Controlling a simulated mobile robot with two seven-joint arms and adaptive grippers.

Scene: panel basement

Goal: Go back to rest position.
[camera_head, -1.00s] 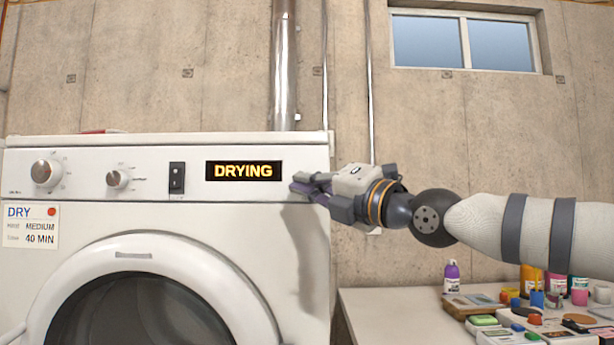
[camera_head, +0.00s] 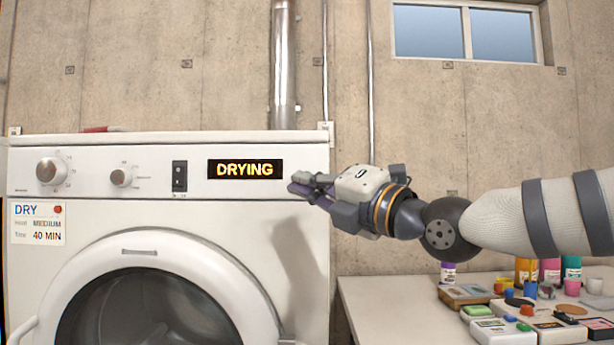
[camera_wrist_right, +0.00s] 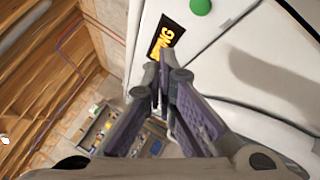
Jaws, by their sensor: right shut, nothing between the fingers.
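My right gripper (camera_head: 302,187) is shut and empty, in front of the right end of the dryer's control panel. It also shows in the right wrist view (camera_wrist_right: 165,75), its fingers together near the lit display. The white dryer (camera_head: 290,235) fills the left of the head view. Its display (camera_head: 245,169) reads "DRYING". The panel also carries two round knobs (camera_head: 52,171) and a dark rocker switch (camera_head: 179,177). A card on the front (camera_head: 37,223) reads DRY, MEDIUM, 40 MIN. My left gripper does not show.
A white table (camera_head: 385,310) at the lower right carries several paint pots, bottles and boxes, below my right arm. A metal pipe (camera_head: 283,65) runs up the concrete wall behind the dryer. A window (camera_head: 467,32) is at the upper right.

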